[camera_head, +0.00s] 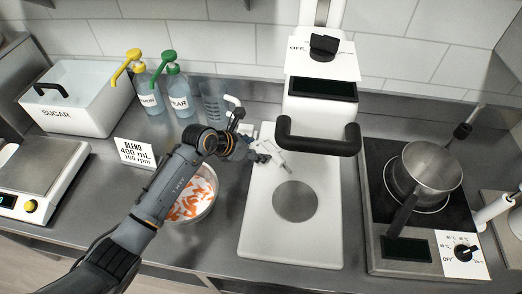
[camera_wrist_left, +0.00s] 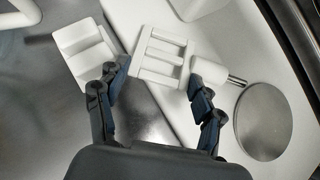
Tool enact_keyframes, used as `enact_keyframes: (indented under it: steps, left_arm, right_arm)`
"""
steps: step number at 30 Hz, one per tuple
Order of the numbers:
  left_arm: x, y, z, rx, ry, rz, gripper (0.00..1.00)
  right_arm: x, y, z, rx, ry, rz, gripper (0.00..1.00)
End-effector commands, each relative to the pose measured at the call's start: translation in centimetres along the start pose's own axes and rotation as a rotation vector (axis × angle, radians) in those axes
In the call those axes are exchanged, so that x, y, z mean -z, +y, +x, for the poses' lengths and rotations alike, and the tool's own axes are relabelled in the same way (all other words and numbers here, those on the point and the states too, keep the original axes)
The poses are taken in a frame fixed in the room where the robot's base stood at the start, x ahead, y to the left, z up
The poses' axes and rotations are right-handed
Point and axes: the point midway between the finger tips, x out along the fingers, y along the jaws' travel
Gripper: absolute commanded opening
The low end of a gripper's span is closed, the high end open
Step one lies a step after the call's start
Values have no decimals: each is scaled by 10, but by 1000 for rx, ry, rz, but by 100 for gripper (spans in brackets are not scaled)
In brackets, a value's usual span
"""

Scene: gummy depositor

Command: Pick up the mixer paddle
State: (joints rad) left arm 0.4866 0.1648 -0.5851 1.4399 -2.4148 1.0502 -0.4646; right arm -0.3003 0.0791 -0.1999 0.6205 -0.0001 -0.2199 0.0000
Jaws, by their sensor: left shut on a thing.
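The mixer paddle (camera_head: 270,152) is white and lies between the fingers of my left gripper (camera_head: 256,151) in the head view, above the left edge of the white mixer base. In the left wrist view the paddle shows a slatted grid (camera_wrist_left: 163,57) and a round hub with a short metal pin (camera_wrist_left: 236,80) pointing right. My left gripper (camera_wrist_left: 158,86) is shut on it, one finger on each side. Part of the paddle is hidden behind the fingers. My right gripper is not in view.
The white mixer (camera_head: 290,240) with a dark handle (camera_head: 318,138) stands close on the right. A bowl with orange and white pieces (camera_head: 190,205) sits below my left arm. A beaker (camera_head: 213,103) and bottles (camera_head: 178,93) stand behind. A hot plate with a pot (camera_head: 432,167) is farther right.

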Motion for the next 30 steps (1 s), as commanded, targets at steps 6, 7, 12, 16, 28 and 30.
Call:
enact_keyframes:
  steps: [6, 7, 12, 16, 28, 30]
  left_arm:
    - [-18, 2, -16, -5, -7, 9, 17]
    - [-21, 0, -23, -4, -7, 8, 17]
    - [-27, -17, -62, -5, -7, 9, 17]
    - [-30, -31, -95, -5, -6, 8, 17]
    - [-12, -72, -159, -4, -6, 5, 17]
    - [-10, -76, -164, -2, -4, 3, 17]
  right_arm:
    - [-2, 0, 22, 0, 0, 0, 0]
    - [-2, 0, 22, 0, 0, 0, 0]
    - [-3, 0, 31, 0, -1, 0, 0]
    - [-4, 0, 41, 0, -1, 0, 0]
    - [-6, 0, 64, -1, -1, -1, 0]
    - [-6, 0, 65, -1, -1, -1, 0]
